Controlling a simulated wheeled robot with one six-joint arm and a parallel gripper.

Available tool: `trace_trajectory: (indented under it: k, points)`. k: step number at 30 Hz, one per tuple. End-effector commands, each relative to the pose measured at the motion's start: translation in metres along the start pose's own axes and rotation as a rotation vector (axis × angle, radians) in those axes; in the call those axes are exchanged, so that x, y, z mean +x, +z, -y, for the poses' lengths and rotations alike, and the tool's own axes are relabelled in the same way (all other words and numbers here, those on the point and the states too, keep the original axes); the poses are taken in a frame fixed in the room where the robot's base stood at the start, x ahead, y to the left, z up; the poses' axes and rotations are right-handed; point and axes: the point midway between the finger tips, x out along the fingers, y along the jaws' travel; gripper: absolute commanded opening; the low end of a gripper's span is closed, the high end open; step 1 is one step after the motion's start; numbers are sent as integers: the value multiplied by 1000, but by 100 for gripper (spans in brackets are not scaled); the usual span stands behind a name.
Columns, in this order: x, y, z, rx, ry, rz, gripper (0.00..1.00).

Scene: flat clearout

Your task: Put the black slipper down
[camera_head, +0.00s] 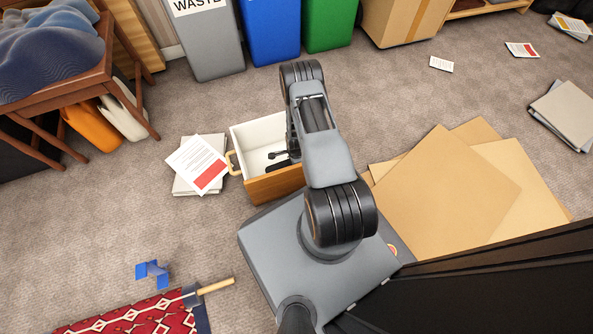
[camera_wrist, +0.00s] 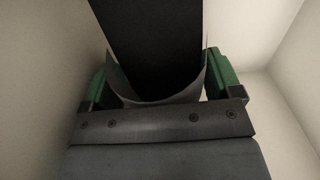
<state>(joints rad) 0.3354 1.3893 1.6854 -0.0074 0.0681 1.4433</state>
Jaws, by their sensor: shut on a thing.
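The black slipper (camera_wrist: 150,40) shows in the wrist view as a dark, flat shape running up from between the green fingers of my gripper (camera_wrist: 158,80). My gripper is shut on it. A thin grey curved edge lies between the fingers; I cannot tell whether it is part of the slipper. Pale walls surround the gripper there. In the head view my arm reaches down over an open wooden box with a white inside (camera_head: 262,133). Small dark shapes show inside the box beside my arm. My arm hides the gripper and most of the slipper there.
Grey, blue (camera_head: 271,30) and green bins stand behind the box. Papers (camera_head: 200,165) lie left of it, flat cardboard (camera_head: 450,185) lies right. A table (camera_head: 70,95) stands at the upper left. A red rug (camera_head: 150,318) and a wooden-handled tool (camera_head: 210,288) lie at the lower left.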

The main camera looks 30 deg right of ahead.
Motion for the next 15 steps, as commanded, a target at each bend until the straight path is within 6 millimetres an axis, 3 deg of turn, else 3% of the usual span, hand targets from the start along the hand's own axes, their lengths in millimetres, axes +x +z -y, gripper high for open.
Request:
trace_trajectory:
  k: [3, 11, 15]
  points:
    - [13, 0, 0, 0, -1, 0, 57]
    - [24, 0, 0, -1, 0, 0, 57]
    - [43, 0, 0, -1, 1, 0, 57]
